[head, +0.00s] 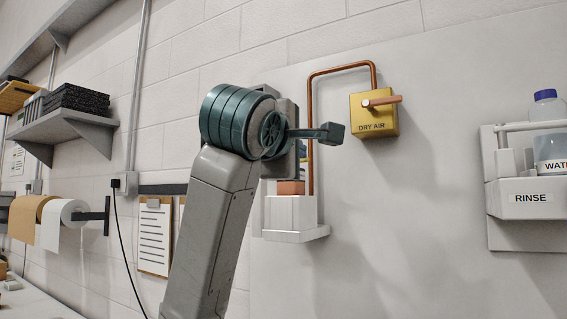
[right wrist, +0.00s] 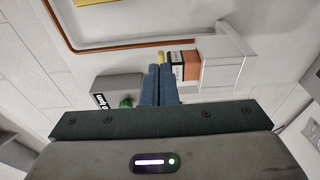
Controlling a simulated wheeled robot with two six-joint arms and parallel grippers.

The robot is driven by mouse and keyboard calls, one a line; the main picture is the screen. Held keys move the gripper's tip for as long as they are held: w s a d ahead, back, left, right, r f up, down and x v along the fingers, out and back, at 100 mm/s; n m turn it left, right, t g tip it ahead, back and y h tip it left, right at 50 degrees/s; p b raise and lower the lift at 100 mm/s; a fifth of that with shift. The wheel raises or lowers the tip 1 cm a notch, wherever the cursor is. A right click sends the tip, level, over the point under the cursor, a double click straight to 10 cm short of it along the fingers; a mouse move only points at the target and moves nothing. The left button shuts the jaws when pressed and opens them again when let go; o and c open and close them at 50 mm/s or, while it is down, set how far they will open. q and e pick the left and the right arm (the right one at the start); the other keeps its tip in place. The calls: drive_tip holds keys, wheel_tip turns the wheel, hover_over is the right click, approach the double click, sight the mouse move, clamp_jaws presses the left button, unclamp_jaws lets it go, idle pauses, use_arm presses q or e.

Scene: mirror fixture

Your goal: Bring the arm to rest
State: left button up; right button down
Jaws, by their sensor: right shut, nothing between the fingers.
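My right gripper (head: 333,133) is raised in front of the wall at the end of my grey arm, its fingers pointing right in the head view. It is below and left of the yellow DRY AIR box (head: 368,125) and apart from it. In the right wrist view, the teal fingers of the right gripper (right wrist: 158,84) are together with nothing between them. Beyond them are a grey box with a green knob (right wrist: 126,102) and a white holder (right wrist: 228,62) with an orange block (right wrist: 192,66). My left gripper is not in view.
A copper pipe (head: 310,120) runs up the wall to the DRY AIR box, which has a copper lever (head: 382,101). A RINSE shelf (head: 530,213) with a bottle (head: 549,110) is at right. Paper rolls (head: 68,213), a clipboard (head: 155,237) and a shelf (head: 75,127) are at left.

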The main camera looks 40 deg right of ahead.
drive_tip(key=shift+s+a, duration=0.2)
drive_tip(key=shift+a, duration=0.1)
drive_tip(key=shift+d, duration=0.2)
drive_tip(key=shift+a, duration=0.1)
